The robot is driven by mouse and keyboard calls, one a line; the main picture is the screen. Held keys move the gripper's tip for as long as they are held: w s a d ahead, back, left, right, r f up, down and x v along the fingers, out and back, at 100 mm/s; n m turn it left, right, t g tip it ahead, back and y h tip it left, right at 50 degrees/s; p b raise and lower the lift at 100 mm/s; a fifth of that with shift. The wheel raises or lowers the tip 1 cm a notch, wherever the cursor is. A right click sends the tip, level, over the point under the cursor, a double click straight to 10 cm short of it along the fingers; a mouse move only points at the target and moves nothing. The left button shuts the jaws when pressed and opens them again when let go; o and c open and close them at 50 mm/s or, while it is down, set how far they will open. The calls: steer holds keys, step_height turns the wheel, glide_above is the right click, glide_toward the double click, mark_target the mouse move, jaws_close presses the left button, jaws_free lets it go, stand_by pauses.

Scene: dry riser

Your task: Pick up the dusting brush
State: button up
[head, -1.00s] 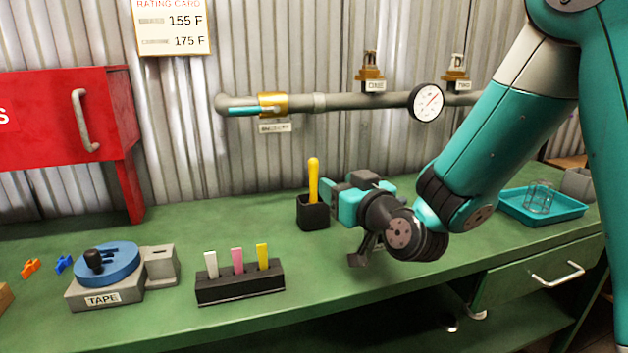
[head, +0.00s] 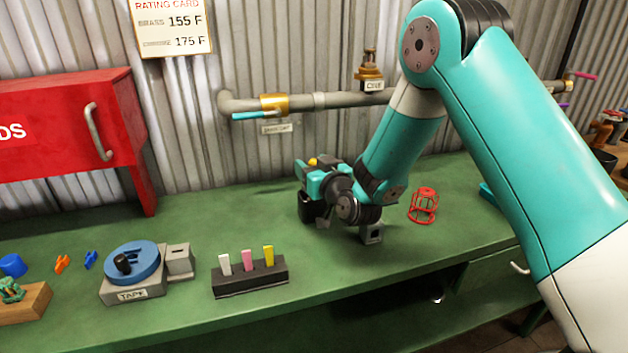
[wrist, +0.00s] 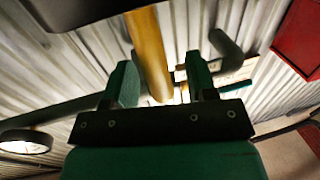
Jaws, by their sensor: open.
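The dusting brush stands in a small black holder (head: 306,207) on the green bench. Only the tip of its yellow handle (head: 312,161) shows above my gripper in the head view. My gripper (head: 305,172) is open at the brush and covers most of it. In the wrist view the yellow handle (wrist: 148,52) reaches in between the two green fingers (wrist: 160,84), with a finger on each side. I cannot tell whether either finger touches it. The brush's bristle end is hidden.
Left of the holder are a black block with upright tabs (head: 250,279) and a tape dispenser (head: 132,268). A pipe (head: 335,101) runs along the wall behind.

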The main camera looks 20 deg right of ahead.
steer(key=shift+w+a+p, duration=0.1)
steer(key=shift+w+p, duration=0.2)
steer(key=shift+w, duration=0.35)
jaws_close()
